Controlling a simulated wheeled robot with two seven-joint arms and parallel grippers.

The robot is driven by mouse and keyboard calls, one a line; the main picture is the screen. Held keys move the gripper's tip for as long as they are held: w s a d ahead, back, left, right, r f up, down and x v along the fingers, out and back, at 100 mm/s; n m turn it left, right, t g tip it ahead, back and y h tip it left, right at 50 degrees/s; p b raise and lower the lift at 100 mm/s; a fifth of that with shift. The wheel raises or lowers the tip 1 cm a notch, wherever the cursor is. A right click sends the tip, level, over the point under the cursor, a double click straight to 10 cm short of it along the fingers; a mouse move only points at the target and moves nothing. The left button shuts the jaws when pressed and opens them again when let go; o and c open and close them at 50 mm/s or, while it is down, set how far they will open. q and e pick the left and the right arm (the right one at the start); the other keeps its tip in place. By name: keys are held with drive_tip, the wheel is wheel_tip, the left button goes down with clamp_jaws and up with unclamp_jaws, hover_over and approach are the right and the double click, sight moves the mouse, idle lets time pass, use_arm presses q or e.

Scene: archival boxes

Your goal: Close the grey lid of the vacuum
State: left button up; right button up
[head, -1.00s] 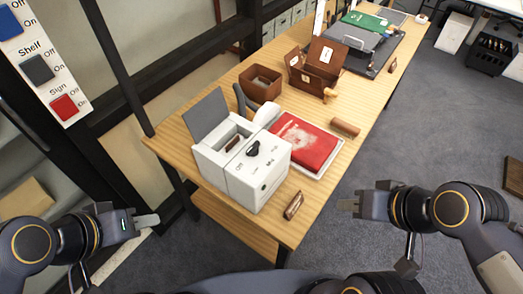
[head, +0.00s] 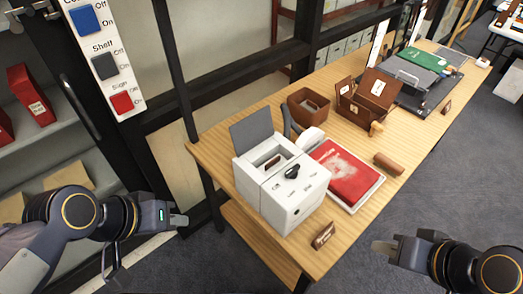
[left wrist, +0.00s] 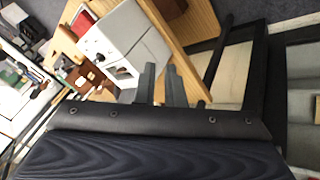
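The vacuum (head: 290,203) is a white box with a black knob and small labels, standing near the front end of the wooden table. Its grey lid (head: 252,128) stands raised at the back left, tilted back from the open top. A small brown item (head: 272,161) shows in the opening. My right gripper (head: 384,248) is right of the table, touching nothing.
A red book or pad (head: 348,175) on a white tray lies beside the vacuum. Brown boxes (head: 310,104) stand behind it. A dark post (head: 187,95) and switch panel (head: 104,62) stand at left.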

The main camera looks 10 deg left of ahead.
use_arm(q)
drive_tip(key=w+h+b, duration=0.1)
drive_tip(key=w, duration=0.2)
drive_tip(key=w+d+f+n+g+h+b, duration=0.1)
drive_tip(key=w, duration=0.2)
drive_tip(key=w+d+f+g+h+b, duration=0.1)
drive_tip(key=w, duration=0.3)
drive_tip(key=shift+d+n+h, duration=0.25)
drive_tip(key=shift+n+h, duration=0.05)
drive_tip(key=shift+n, duration=0.1)
clamp_jaws()
drive_tip(key=n+t+h+b, duration=0.3)
drive_tip(key=n+h+b, duration=0.15)
drive_tip(key=h, duration=0.25)
approach(250, 129)
drive_tip(key=s+a+f+p, duration=0.1)
drive_tip(key=s+a+f, duration=0.1)
drive_tip(key=s, duration=0.1)
drive_tip(key=w+a+f+n+t+h+b, duration=0.1)
drive_tip(key=w+a+f+n+t, duration=0.25)
drive_tip(key=w+a+t, duration=0.2)
drive_tip(key=w+d+r+p, duration=0.3)
drive_tip(key=d+p, duration=0.1)
drive_tip(key=d, duration=0.6)
drive_tip(key=shift+g, duration=0.35)
drive_tip(key=shift+d, duration=0.15)
drive_tip(key=shift+w, duration=0.1)
